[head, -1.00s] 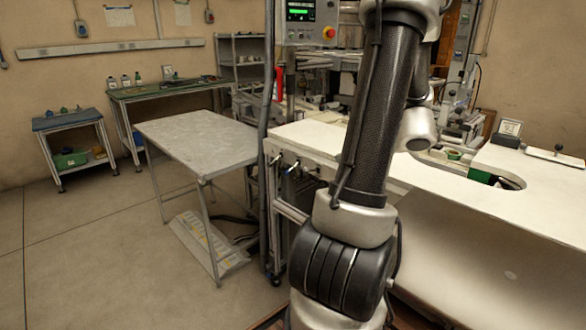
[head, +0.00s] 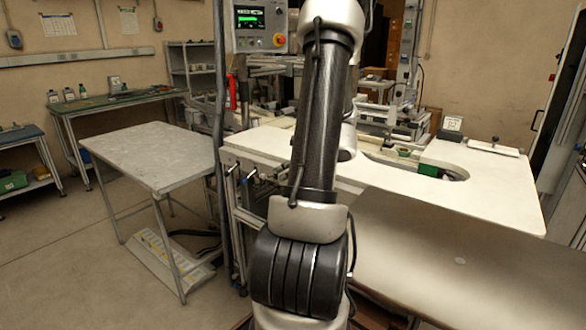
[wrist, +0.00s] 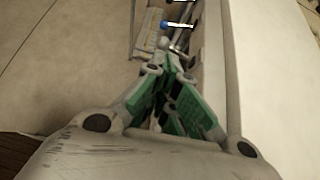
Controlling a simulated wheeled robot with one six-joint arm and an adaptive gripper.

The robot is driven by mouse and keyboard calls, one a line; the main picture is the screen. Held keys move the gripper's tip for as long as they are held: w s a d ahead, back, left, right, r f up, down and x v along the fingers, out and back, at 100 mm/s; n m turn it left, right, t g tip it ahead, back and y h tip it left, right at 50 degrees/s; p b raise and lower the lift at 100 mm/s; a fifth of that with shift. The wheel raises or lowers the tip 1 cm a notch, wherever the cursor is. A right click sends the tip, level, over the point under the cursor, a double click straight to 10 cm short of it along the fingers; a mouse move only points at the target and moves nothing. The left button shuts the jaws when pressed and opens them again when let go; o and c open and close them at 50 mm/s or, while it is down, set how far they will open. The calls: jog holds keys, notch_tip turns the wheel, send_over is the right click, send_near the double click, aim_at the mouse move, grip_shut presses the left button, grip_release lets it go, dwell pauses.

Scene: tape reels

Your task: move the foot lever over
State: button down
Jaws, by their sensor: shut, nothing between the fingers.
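Several small levers stick out from the front of the white bench (head: 480,185), below its left end. My gripper (wrist: 172,62), with green finger pads, is shut and empty. In the wrist view its fingertips point toward the levers and appear just below them in the picture. The head view does not show the gripper.
A grey table (head: 155,155) stands left of the bench, with a pale panel (head: 165,262) on the floor beneath it. A control box (head: 261,25) sits on an upright post. Open floor (head: 80,265) lies at the left. The bench side runs close along the gripper's right.

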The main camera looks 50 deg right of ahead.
aim_at(268, 176)
jog(key=x, duration=0.6)
